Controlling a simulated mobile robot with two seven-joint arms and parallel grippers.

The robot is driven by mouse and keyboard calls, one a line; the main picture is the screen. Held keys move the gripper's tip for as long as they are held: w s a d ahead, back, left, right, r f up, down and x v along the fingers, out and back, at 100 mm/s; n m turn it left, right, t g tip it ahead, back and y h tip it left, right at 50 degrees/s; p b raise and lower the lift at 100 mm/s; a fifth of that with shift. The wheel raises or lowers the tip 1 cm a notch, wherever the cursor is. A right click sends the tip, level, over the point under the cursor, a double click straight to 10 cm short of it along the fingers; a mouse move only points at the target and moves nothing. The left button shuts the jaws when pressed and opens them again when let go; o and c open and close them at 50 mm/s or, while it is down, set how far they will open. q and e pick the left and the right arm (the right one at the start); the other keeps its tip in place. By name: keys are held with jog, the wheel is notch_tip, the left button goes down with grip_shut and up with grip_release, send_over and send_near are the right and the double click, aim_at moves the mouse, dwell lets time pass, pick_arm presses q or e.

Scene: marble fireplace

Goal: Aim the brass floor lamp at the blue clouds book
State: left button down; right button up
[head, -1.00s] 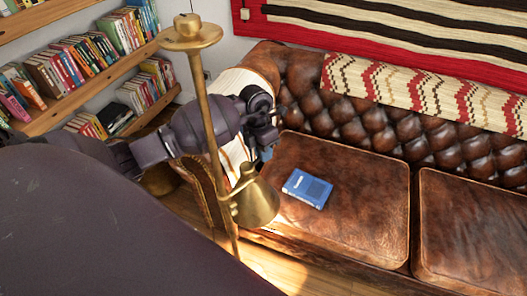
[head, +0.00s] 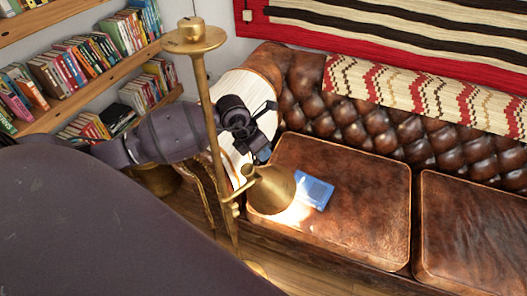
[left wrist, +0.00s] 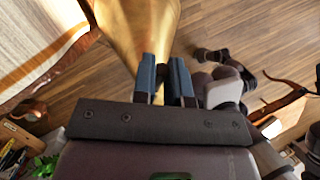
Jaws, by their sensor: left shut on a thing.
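The brass floor lamp (head: 212,110) stands in front of the sofa, with a tall pole and a cone-shaped shade (head: 272,190) tilted down and to the right. The blue clouds book (head: 314,192) lies flat on the left seat cushion, just right of the shade. A bright patch of light falls on the cushion at the book's lower left and reaches onto the book. My left gripper (head: 262,157) is at the upper left of the shade. In the left wrist view its blue-padded fingers (left wrist: 165,82) are shut on the brass shade (left wrist: 138,25). My right gripper does not show.
The brown leather sofa (head: 375,235) fills the right side, with a patterned throw (head: 430,90) over its back. Bookshelves (head: 80,95) stand at the upper left. Wooden floor (left wrist: 225,40) shows below my left gripper in the wrist view.

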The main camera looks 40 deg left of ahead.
pick_arm(q)
jog(key=shift+s+a+r+t+h, duration=0.1)
jog(key=shift+s+r+t+h, duration=0.35)
jog(key=shift+t, duration=0.65)
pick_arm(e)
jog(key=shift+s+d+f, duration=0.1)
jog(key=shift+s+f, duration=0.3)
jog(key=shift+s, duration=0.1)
pick_arm(q)
jog(key=shift+s+r, duration=0.1)
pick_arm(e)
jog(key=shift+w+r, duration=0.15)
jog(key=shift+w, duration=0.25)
pick_arm(q)
jog(key=c, duration=1.2)
grip_release()
jog(key=shift+o, duration=0.3)
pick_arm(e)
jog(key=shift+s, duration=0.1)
pick_arm(q)
jog(key=shift+s+a+r, duration=0.15)
jog(key=shift+s+r, duration=0.05)
jog(key=shift+r, duration=0.1)
jog(key=v, duration=1)
jog(key=shift+p, duration=0.3)
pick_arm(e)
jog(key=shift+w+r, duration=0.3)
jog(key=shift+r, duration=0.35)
